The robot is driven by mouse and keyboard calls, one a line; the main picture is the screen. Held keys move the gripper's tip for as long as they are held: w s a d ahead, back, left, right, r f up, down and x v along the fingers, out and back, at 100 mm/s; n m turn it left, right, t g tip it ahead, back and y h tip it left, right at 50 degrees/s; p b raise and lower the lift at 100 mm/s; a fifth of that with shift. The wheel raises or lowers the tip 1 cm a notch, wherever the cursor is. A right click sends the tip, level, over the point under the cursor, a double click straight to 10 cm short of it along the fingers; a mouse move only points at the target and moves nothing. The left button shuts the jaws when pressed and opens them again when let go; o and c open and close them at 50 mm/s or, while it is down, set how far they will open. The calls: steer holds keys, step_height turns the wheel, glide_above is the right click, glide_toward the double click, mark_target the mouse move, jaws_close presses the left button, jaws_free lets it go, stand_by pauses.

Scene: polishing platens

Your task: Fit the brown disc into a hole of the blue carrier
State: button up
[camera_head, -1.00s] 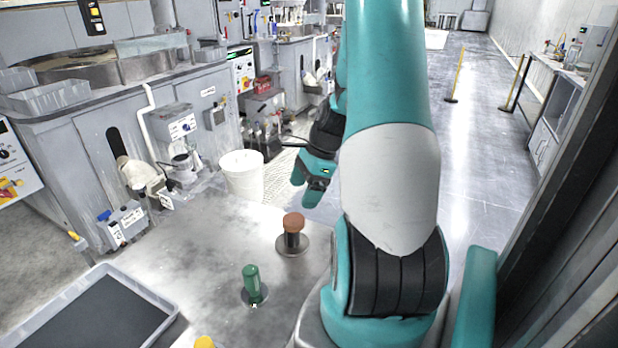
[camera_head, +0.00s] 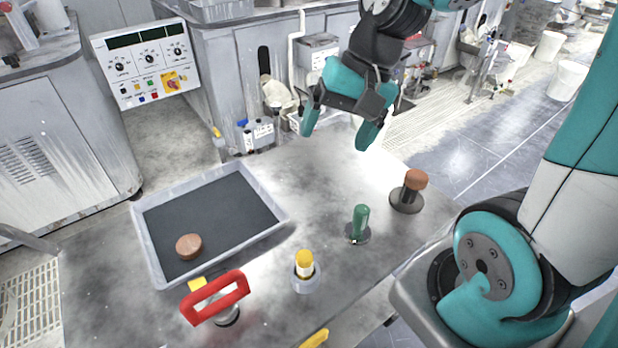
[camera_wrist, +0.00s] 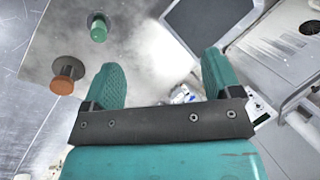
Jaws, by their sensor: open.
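The brown disc (camera_head: 188,246) lies flat in the near-left part of a grey tray (camera_head: 144,248) with a dark lining, on the metal table. No blue carrier shows in any view. My gripper (camera_head: 338,128) is open and empty, held above the far side of the table, right of and beyond the tray and well away from the disc. In the wrist view my gripper's fingers (camera_wrist: 162,65) are spread with nothing between them. A corner of the tray's dark floor (camera_wrist: 205,22) shows there, but the disc does not.
On the table stand a brown-topped tool (camera_head: 415,180), a green-handled tool (camera_head: 360,220), a yellow-topped piece (camera_head: 304,264) and a red handle (camera_head: 216,298). The table's middle (camera_head: 315,190) is clear. Grey machines and a control panel (camera_head: 145,62) stand behind.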

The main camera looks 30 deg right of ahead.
steer(key=s+a+r+n+g, duration=0.1)
steer(key=s+a+r+n, duration=0.1)
steer(key=s+a+n, duration=0.8)
steer(key=shift+a+r+n, duration=0.4)
steer(key=shift+a+n, duration=0.2)
steer(key=shift+n, duration=0.6)
